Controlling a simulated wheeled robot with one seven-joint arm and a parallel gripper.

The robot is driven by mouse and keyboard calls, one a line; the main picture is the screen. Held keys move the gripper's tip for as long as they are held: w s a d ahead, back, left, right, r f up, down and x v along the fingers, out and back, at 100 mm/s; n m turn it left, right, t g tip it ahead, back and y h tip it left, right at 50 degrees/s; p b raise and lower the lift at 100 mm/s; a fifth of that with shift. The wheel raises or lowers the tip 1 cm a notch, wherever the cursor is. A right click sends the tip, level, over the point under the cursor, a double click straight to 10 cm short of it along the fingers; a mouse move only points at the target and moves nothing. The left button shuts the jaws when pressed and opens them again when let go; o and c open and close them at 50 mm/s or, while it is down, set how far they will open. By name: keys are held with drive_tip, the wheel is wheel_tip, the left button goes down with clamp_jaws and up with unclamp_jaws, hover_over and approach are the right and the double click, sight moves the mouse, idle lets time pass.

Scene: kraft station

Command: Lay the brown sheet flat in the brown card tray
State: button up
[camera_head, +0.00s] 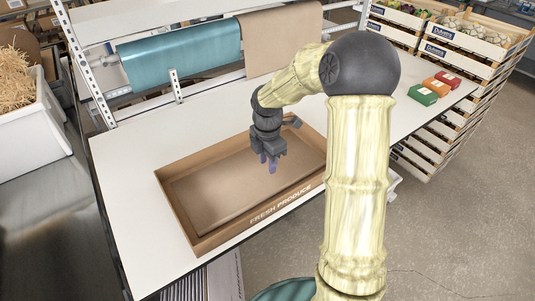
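The brown card tray (178,209) lies on the white table, with "FRESH PRODUCE" printed on its near wall. A plain brown surface covers its inside; I cannot tell whether this is a flat sheet or the tray floor. A brown sheet (282,40) hangs over the rail at the back, to the right of a teal roll. My gripper (268,164) points down over the right half of the tray. Its two purple-grey fingertips look apart, with nothing seen between them. My arm hides the tray's right end.
The teal roll (180,55) sits on a metal rack behind the table. Green, orange and red boxes (436,86) stand at the table's right end. Slatted produce crates (460,50) are stacked beyond. A white bin of straw (30,120) is at left. The table left of the tray is clear.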

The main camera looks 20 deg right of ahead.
drive_tip(key=shift+r, duration=1.7)
drive_tip(key=s+a+f+m+t, duration=0.1)
drive_tip(key=s+a+m+t, duration=0.1)
drive_tip(key=s+m, duration=1.5)
drive_tip(key=m, duration=0.4)
drive_tip(key=shift+s+a+f+m+t, duration=0.15)
drive_tip(key=shift+m+t, duration=0.15)
